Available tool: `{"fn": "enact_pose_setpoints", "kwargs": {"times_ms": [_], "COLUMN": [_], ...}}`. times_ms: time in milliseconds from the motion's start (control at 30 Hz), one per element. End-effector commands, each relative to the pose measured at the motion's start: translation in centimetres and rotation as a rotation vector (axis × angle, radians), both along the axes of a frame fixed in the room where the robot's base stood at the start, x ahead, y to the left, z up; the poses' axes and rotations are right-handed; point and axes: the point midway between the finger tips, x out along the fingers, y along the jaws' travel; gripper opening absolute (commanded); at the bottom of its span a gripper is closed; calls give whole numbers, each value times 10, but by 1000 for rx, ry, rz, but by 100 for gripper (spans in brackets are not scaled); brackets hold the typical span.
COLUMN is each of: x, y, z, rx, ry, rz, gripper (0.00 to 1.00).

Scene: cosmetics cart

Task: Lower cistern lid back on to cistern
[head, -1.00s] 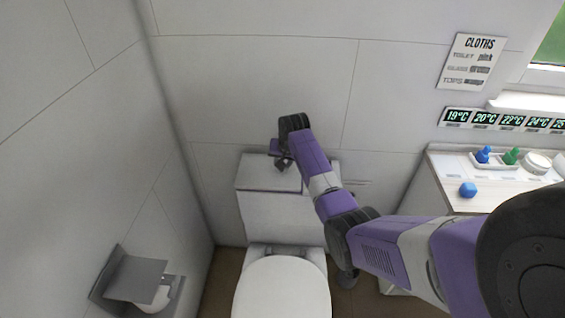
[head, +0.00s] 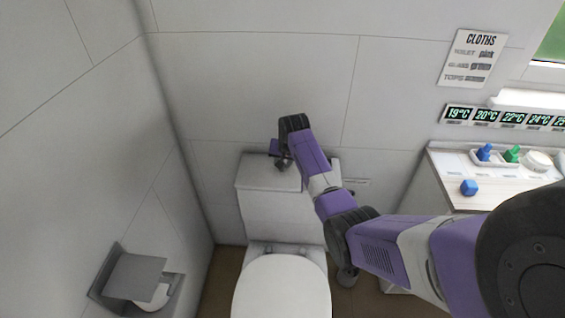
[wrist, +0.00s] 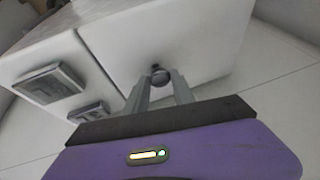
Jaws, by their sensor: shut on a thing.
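The white cistern lid (head: 262,174) lies level along the top of the white cistern (head: 275,215) in the head view. No gap shows between them along the visible front edge. My gripper (head: 284,164) is over the lid, its fingers partly hidden by my arm. In the wrist view, the two grey fingers of my gripper (wrist: 160,88) are shut on a small dark round knob (wrist: 160,75) on a white panel, which looks like the lid (wrist: 195,45). My arm hides the lid's right part in the head view.
The toilet seat (head: 282,290) is closed below the cistern. A grey paper holder (head: 135,278) is on the left wall. The wall is close behind the cistern.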

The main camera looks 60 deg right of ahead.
Motion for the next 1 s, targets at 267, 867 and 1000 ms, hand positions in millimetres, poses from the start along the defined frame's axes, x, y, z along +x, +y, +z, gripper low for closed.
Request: {"fn": "enact_pose_setpoints", "kwargs": {"times_ms": [267, 867, 1000], "x": [1, -1, -1], "y": [-1, 1, 2], "z": [-1, -6, -2], "rx": [-5, 4, 2], "ry": [-5, 4, 2], "rz": [0, 1, 1], "gripper": [0, 55, 55]}}
